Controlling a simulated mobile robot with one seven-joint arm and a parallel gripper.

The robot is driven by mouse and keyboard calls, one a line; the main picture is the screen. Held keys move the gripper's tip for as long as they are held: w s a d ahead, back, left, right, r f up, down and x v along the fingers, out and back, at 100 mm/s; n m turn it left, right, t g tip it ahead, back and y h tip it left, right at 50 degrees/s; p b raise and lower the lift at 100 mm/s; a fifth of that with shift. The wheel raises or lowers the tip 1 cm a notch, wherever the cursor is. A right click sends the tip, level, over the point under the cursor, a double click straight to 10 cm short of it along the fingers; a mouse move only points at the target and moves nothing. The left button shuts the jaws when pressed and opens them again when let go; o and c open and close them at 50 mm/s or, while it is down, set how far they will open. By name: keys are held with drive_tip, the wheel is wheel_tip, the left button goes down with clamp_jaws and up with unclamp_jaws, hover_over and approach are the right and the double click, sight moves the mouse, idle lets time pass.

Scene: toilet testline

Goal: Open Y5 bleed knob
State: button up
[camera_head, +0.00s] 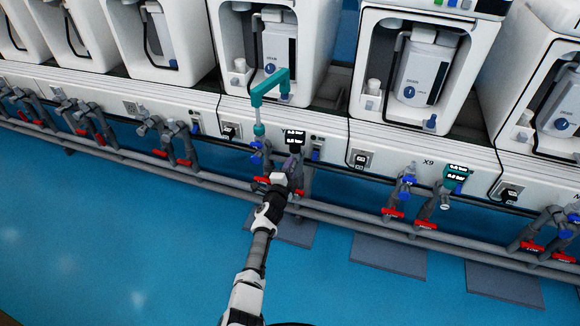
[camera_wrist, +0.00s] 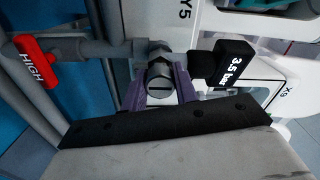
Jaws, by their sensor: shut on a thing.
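The Y5 bleed knob (camera_wrist: 160,72) is a small grey round knob with a dark slot across its face. It sits in the middle of the wrist view, on grey pipework just below the "Y5" label (camera_wrist: 184,10). My gripper (camera_wrist: 160,84) has one purple finger on each side of the knob and is shut on it. In the head view my gripper (camera_head: 293,166) reaches the pipework under the white panel at the centre. My gripper and arm hide the knob there.
A black gauge (camera_wrist: 233,65) reading 3.5 bar stands close to the right finger. A red handle marked HIGH (camera_wrist: 36,62) is at the left. Station X9 (camera_head: 428,162) is to the right. The blue floor (camera_head: 120,240) in front is clear.

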idle(0.3)
drive_tip(key=o, duration=1)
drive_tip(key=shift+p+v, duration=4.85)
drive_tip(key=shift+v, duration=2.05)
